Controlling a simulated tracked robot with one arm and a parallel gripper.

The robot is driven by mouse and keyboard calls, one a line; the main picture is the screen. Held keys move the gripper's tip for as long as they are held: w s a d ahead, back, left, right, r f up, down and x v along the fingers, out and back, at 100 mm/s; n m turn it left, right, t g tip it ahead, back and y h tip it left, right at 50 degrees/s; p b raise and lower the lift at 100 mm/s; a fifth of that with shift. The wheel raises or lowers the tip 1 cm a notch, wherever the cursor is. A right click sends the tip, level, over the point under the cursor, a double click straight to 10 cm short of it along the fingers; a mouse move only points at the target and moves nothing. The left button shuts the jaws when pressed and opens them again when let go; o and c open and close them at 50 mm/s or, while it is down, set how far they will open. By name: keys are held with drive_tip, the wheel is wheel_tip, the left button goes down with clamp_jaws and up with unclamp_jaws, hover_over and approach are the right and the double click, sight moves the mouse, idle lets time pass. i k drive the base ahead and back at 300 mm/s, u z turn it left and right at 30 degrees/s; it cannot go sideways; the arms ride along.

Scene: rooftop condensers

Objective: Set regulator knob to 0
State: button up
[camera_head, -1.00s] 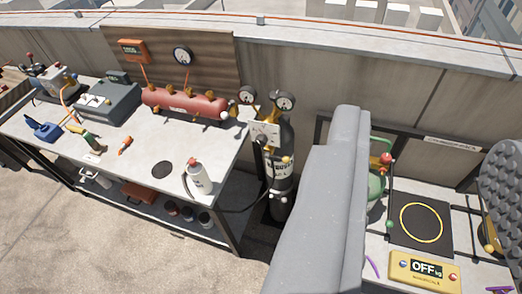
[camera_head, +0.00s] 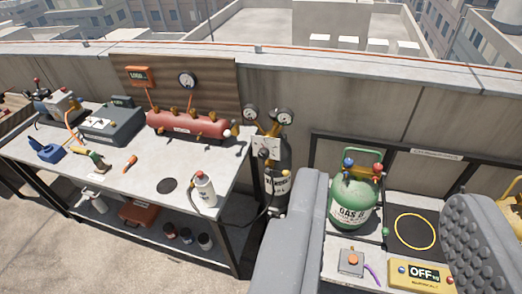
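The regulator with two round gauges (camera_head: 267,116) sits on top of a dark nitrogen cylinder (camera_head: 277,188), right of the workbench. A small dark round knob (camera_head: 264,153) shows on the front of its pale block; its setting is too small to read. My gripper (camera_head: 385,195) shows as two large grey fingers, wide apart, with nothing held between them. The left finger stands in front of the floor right of the nitrogen cylinder and hides part of that area.
The workbench (camera_head: 141,171) holds a red manifold (camera_head: 188,124), a white bottle (camera_head: 204,189) and a grey case (camera_head: 109,125). A black hose runs near the cylinder. Right stand a green cylinder (camera_head: 352,203), a black scale plate (camera_head: 408,229) and a yellow OFF display (camera_head: 422,275).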

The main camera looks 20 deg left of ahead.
sight(263, 153)
drive_tip(key=u, duration=0.1)
drive_tip(key=i, duration=1.15)
drive_tip(key=z, duration=0.1)
